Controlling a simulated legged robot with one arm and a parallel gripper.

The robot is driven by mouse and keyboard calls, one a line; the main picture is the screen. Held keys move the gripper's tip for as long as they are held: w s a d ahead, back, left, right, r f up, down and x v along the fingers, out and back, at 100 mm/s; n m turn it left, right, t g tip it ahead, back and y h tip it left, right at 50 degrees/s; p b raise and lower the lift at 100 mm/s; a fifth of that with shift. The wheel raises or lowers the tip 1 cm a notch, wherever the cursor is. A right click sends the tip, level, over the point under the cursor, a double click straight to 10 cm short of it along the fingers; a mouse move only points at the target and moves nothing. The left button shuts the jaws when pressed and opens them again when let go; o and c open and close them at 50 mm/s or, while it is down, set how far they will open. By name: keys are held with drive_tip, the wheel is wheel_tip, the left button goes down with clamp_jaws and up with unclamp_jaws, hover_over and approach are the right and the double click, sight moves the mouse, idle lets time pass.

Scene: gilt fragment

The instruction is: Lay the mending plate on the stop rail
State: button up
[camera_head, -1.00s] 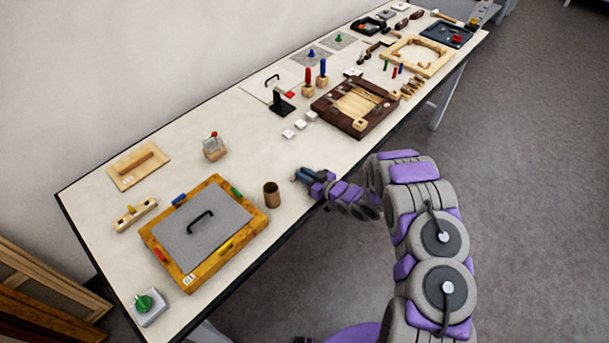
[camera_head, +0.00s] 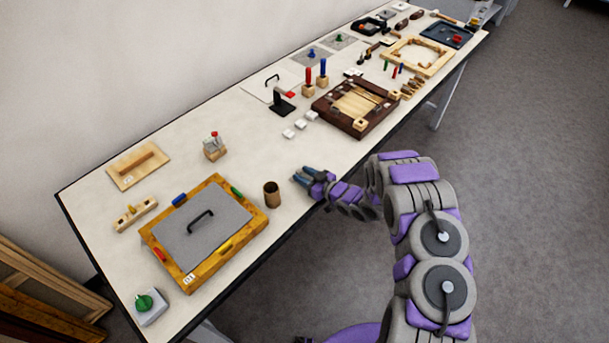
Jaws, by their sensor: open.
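My gripper (camera_head: 304,175) is open and empty, above the front part of the long white table (camera_head: 235,115), right of a brown cup (camera_head: 272,194). I cannot tell for sure which thing is the mending plate or which is the stop rail. A wooden-framed grey panel (camera_head: 205,232) with a black handle lies at the left. A small wooden block (camera_head: 214,150) holding something grey with a red top stands behind it. A light wooden bar (camera_head: 134,215) with small fittings lies left of the panel. A dark wooden frame (camera_head: 330,104) lies farther right.
Several white tiles (camera_head: 300,124) and a black stand (camera_head: 280,104) lie beyond my gripper. A wooden board (camera_head: 139,164) lies at the back left and a green-knobbed box (camera_head: 150,306) at the near corner.

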drive_tip(key=v, duration=1.7)
drive_tip(key=shift+d+r+p, duration=0.15)
drive_tip(key=shift+r+p, duration=0.15)
drive_tip(key=shift+p, duration=0.15)
drive_tip(key=w+d+r+h, duration=0.2)
drive_tip(key=w+d+h, duration=0.35)
drive_tip(key=d, duration=0.35)
drive_tip(key=s+d+r+m+g+h, duration=0.1)
drive_tip(key=d+r+m+h, duration=0.2)
drive_tip(key=d+r+h, duration=0.55)
drive_tip(key=s+d+r+m+g+h, duration=0.25)
drive_tip(key=s+d+r, duration=0.25)
drive_tip(key=s+r, duration=0.3)
drive_tip(key=s+a+r+m+g, duration=0.3)
drive_tip(key=s+r, duration=0.4)
drive_tip(key=s, duration=0.5)
drive_tip(key=shift+s+a+m, duration=0.4)
drive_tip(key=shift+a+m, duration=0.15)
drive_tip(key=shift+o, duration=0.5)
drive_tip(key=s+a+r+g+y, duration=0.2)
drive_tip(key=s+a, duration=0.4)
drive_tip(key=s, duration=0.5)
drive_tip(key=s+a+r+g+y, duration=0.2)
drive_tip(key=s+a, duration=0.4)
drive_tip(key=s, duration=0.5)
drive_tip(key=shift+s+a+m+g, duration=0.2)
drive_tip(key=shift+a+m+g, duration=0.2)
drive_tip(key=shift+g, duration=0.15)
